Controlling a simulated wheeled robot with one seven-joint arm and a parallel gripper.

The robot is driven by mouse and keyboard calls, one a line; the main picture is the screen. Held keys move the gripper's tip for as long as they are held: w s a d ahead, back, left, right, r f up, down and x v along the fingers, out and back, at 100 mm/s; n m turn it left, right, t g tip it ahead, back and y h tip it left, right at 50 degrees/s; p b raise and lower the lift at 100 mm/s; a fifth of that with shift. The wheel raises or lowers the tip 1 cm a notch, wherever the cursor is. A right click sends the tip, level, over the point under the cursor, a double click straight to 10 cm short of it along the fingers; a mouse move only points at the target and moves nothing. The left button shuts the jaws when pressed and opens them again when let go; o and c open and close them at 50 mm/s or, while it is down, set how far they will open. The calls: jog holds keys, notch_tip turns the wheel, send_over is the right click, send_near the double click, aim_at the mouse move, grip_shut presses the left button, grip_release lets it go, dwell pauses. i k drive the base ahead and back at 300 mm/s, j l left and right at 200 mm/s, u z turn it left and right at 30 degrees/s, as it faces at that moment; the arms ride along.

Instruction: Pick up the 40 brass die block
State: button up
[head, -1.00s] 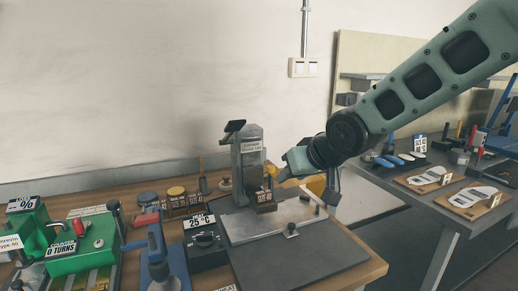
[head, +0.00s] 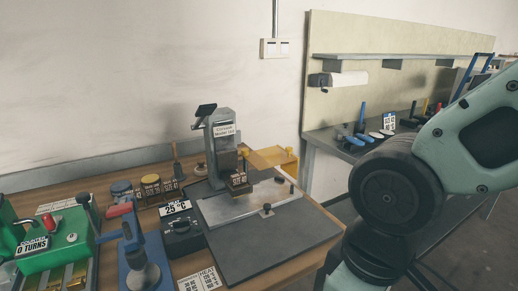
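A dark brown die block (head: 239,184) with a pale label sits on the light metal plate at the foot of the grey press (head: 222,150); its label is too small to read surely. Several brownish labelled blocks (head: 160,191) stand in a row on the wooden bench left of the press. I cannot tell which block is the 40 brass one. My gripper is outside the picture; only my arm shows at the right, running down past the lower edge.
A black box with a 25 °C sign (head: 183,238), a blue hand tool (head: 137,262) and a green machine (head: 62,248) stand left of the dark mat (head: 275,250). A grey table lies beyond the bench at right.

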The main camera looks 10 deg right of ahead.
aim_at(240, 180)
jog(key=l+u, duration=0.1)
jog(key=u, duration=0.3)
jog(key=k+u, duration=0.1)
jog(key=u, duration=0.35)
jog(key=l+u, duration=0.1)
jog(key=u, duration=0.3)
jog(key=k+u, duration=0.15)
jog(key=u, duration=0.3)
jog(key=k+u, duration=0.1)
jog(key=k, duration=0.45)
jog(key=i+l, duration=0.65)
